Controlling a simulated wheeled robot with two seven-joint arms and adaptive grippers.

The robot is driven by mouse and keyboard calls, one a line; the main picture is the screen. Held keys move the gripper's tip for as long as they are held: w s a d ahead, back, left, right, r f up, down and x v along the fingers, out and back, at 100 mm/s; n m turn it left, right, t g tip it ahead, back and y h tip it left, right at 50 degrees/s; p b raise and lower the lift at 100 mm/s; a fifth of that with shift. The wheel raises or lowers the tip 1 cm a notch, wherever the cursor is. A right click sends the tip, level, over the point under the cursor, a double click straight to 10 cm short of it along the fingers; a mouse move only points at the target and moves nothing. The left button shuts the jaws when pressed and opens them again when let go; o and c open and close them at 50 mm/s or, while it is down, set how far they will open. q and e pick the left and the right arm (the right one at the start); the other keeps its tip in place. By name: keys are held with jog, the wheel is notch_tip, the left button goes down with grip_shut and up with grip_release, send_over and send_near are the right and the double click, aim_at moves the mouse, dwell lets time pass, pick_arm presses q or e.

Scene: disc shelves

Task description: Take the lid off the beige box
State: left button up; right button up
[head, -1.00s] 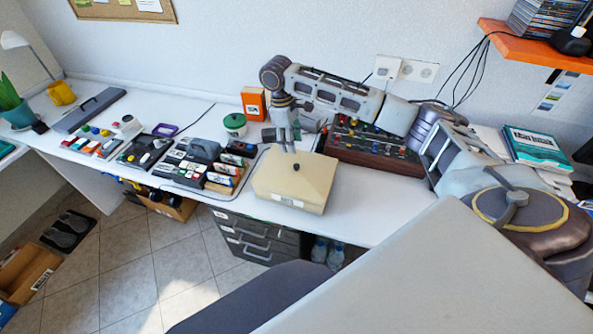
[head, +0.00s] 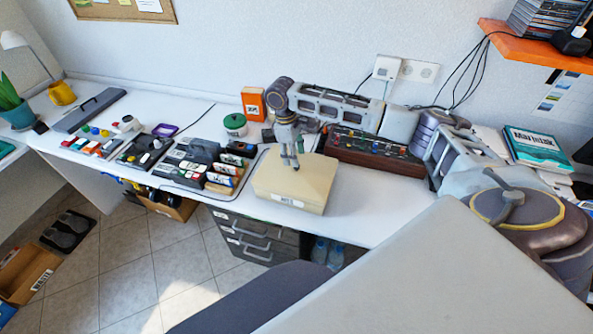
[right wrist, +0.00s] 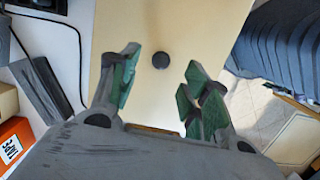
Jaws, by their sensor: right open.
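The beige box (head: 270,190) stands on the white desk, with its flat lid (head: 312,172) on top and a label on its front side. The lid also shows in the right wrist view (right wrist: 165,105). There its small dark round knob (right wrist: 161,60) lies between and a little beyond my finger tips. My right gripper (head: 291,165) points down over the lid and hides most of the knob in the head view. It is open, with green-padded fingers apart (right wrist: 163,66), and holds nothing. I cannot tell the exact height of the fingertips above the lid. My left gripper is not in view.
Left of the box is a tray of small goods (head: 215,180). Behind are a green-lidded tin (head: 235,124), an orange carton (head: 253,102) and a knobbed control panel (head: 370,150). The desk's front edge runs close before the box. Bare desk lies to its right.

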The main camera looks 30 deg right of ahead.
jog(key=f, duration=0.3)
jog(key=shift+s+d, duration=0.2)
jog(key=shift+s, duration=0.1)
jog(key=shift+f, duration=0.7)
grip_shut()
jog(key=shift+r, duration=0.7)
notch_tip(320, 180, up, 7)
jog(key=shift+f, duration=0.1)
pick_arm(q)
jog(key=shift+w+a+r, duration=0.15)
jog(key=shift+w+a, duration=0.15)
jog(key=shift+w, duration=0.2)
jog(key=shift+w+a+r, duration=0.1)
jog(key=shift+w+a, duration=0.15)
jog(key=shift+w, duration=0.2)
pick_arm(e)
jog(key=shift+r, duration=0.9)
